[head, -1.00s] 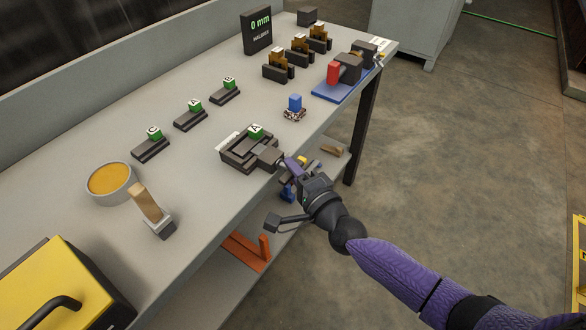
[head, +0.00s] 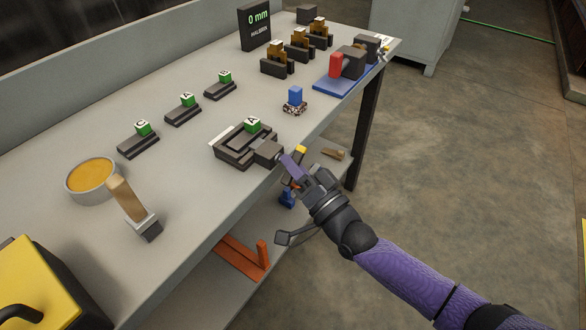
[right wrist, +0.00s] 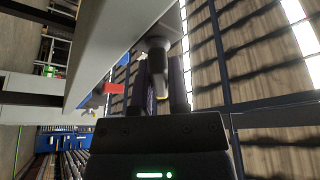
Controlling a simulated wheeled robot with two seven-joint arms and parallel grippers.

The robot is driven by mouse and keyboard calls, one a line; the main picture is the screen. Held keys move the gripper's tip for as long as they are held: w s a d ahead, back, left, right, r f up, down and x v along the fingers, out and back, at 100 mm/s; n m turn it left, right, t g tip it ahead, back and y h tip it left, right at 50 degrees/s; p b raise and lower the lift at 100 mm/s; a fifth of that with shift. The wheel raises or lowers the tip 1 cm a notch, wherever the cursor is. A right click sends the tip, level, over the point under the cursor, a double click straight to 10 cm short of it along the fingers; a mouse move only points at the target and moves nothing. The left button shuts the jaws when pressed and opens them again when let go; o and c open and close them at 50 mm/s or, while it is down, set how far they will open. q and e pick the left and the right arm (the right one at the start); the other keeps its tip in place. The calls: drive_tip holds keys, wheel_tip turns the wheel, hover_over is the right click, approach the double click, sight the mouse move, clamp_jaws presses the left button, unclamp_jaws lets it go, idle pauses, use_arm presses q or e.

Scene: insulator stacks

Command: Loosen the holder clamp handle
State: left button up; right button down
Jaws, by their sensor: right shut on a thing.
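The holder (head: 231,157) is a dark clamp block at the table's front edge, with a green block marked A (head: 252,125) on top. A dark grey block (head: 267,152) sticks out from its front over the edge. My right gripper (head: 286,163) is at the outer end of this block, with its purple fingers reaching in from the front right. In the right wrist view a grey rounded handle part (right wrist: 157,46) sits between the two dark fingers (right wrist: 160,85), which are shut on it. The fingers hide most of the handle. My left gripper is not in view.
A blue block on a speckled base (head: 294,100) stands behind right of the holder. Green-topped stands (head: 183,109), a tan-handled tool (head: 128,202) and a round bowl (head: 91,180) lie left. A lower shelf (head: 215,285) runs beneath the tabletop. The floor at right is clear.

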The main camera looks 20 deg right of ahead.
drive_tip(key=n+y+b, duration=0.1)
drive_tip(key=n, duration=0.2)
drive_tip(key=shift+f, duration=0.15)
drive_tip(key=n+y+b, duration=0.1)
drive_tip(key=n+y, duration=0.1)
drive_tip(key=n, duration=0.1)
drive_tip(key=shift+n, duration=0.3)
drive_tip(key=shift+n+g+y+b, duration=0.35)
drive_tip(key=shift+n+y, duration=0.25)
drive_tip(key=shift+n, duration=0.6)
drive_tip(key=n+g+y, duration=0.1)
drive_tip(key=n, duration=0.2)
drive_tip(key=shift+n+y, duration=0.3)
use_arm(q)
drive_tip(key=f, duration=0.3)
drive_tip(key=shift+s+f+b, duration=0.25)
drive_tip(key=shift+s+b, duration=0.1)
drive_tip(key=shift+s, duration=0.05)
use_arm(e)
drive_tip(key=shift+n+g, duration=0.25)
drive_tip(key=shift+n, duration=0.25)
drive_tip(key=shift+y, duration=0.3)
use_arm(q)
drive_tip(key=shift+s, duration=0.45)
use_arm(e)
drive_tip(key=shift+n, duration=0.4)
